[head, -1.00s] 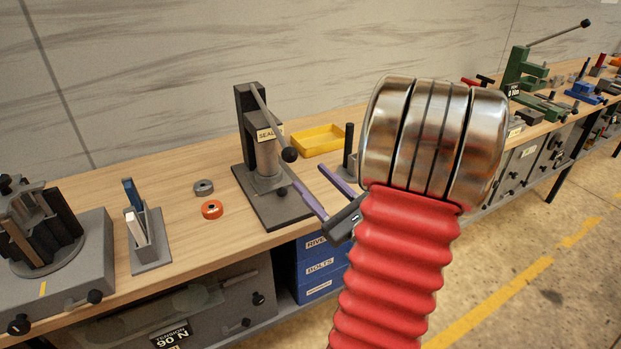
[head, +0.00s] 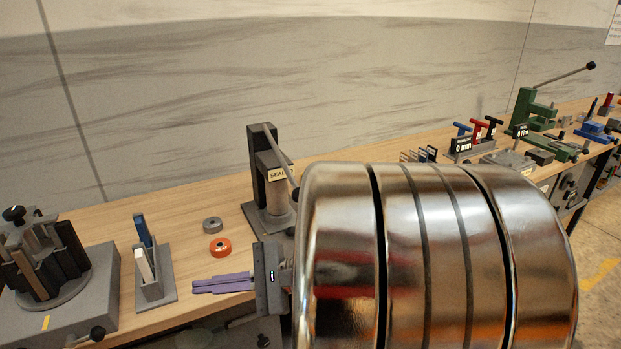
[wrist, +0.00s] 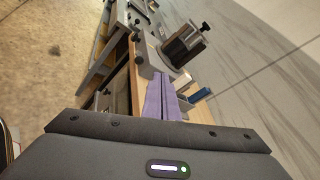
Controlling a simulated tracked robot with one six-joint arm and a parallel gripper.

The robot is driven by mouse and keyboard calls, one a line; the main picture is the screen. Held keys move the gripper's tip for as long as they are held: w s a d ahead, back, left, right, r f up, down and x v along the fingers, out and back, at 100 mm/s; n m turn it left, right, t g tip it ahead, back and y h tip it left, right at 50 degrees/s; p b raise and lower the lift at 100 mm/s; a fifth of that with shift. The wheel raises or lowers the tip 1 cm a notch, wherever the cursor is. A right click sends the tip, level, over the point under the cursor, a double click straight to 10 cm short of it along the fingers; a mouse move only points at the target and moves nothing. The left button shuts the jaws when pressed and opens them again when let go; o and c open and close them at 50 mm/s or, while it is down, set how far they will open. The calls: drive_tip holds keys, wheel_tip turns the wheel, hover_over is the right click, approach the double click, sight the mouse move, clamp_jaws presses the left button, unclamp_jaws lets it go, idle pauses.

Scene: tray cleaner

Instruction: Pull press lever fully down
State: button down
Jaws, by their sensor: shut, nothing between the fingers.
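The dark grey press (head: 258,165) with the "SEAL" label stands on the wooden bench in the head view. Its grey lever (head: 279,153) slopes down to the right from the top of the post. My gripper (head: 196,285) is left of and in front of the press, apart from the lever. Its purple fingers are together, empty, and point left over the bench's front part. In the wrist view my gripper (wrist: 160,78) shows its fingers together, and neither the press nor the lever shows there.
An orange ring (head: 220,248) and a grey ring (head: 212,225) lie just beyond my fingers. A grey holder (head: 156,285) with upright pieces and a round fixture (head: 45,270) stand at left. A green press (head: 525,115) stands far right. My arm hides much of the bench.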

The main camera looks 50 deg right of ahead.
drive_tip(key=s+a+f+n+g+h, duration=0.5)
drive_tip(key=s+a+n+g, duration=0.45)
drive_tip(key=n, duration=0.45)
wheel_tip(320, 180, up, 6)
drive_tip(key=d+n+t+h, duration=0.2)
drive_tip(key=n+t+h, duration=0.1)
drive_tip(key=n+h, duration=0.2)
drive_tip(key=shift+d+n, duration=0.25)
drive_tip(key=shift+n, duration=0.45)
drive_tip(key=shift+a+t, duration=0.15)
drive_tip(key=shift+t, duration=0.1)
